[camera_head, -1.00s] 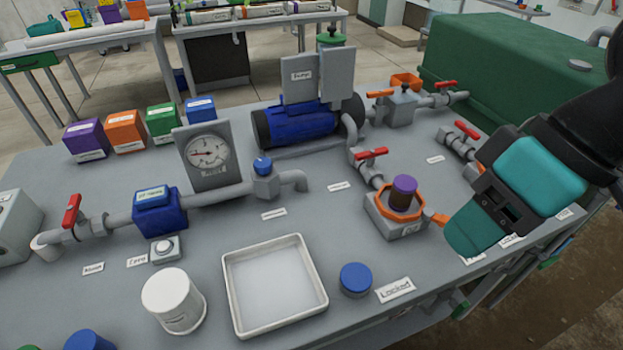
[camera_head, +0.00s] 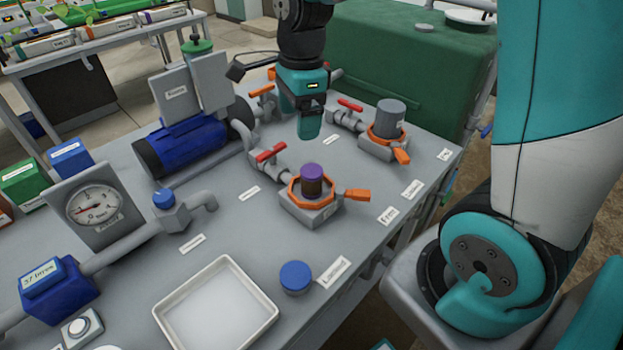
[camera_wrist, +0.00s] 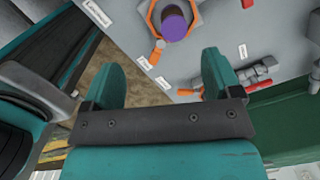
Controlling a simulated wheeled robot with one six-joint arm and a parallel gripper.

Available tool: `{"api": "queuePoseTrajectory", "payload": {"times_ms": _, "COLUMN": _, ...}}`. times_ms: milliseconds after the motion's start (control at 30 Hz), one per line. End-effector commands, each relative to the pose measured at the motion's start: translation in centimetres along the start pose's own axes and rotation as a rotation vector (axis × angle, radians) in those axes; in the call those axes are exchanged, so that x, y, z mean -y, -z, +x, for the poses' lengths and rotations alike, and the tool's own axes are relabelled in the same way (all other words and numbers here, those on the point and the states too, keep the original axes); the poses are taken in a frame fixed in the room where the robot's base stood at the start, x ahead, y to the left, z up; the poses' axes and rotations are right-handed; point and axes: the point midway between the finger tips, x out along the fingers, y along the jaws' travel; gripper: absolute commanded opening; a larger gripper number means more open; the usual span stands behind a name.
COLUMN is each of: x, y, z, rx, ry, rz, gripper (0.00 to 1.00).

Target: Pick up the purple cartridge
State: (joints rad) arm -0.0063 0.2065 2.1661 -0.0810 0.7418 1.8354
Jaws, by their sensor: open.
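The purple cartridge (camera_head: 312,181) has a purple cap and a dark brown body. It stands upright in a grey holder (camera_head: 311,214) with an orange collar and an orange lever on its right. My gripper (camera_head: 309,128) hangs above the bench behind the cartridge, apart from it. In the wrist view my gripper (camera_wrist: 165,80) shows two teal fingers spread apart with nothing between them. The purple cartridge (camera_wrist: 174,24) is at the top of that view, beyond the fingertips.
A second holder with a grey cylinder (camera_head: 390,116) stands to the right. A red-handled valve (camera_head: 270,153) and pipe adjoin the purple cartridge's holder. A blue cap (camera_head: 295,277) and a white tray (camera_head: 216,305) are in front. A blue pump (camera_head: 191,142) stands at the left.

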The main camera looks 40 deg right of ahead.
Motion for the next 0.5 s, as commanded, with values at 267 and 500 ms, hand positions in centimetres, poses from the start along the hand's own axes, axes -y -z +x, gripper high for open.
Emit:
{"api": "queuePoseTrajectory", "payload": {"times_ms": 267, "x": 3.0, "y": 3.3, "z": 1.8, "rx": -0.064, "ry": 0.001, "rz": 0.478, "gripper": 0.84}}
{"api": "queuePoseTrajectory", "payload": {"times_ms": 500, "x": 3.0, "y": 3.8, "z": 5.9, "rx": -0.069, "ry": -0.003, "rz": 0.506, "gripper": 0.84}}
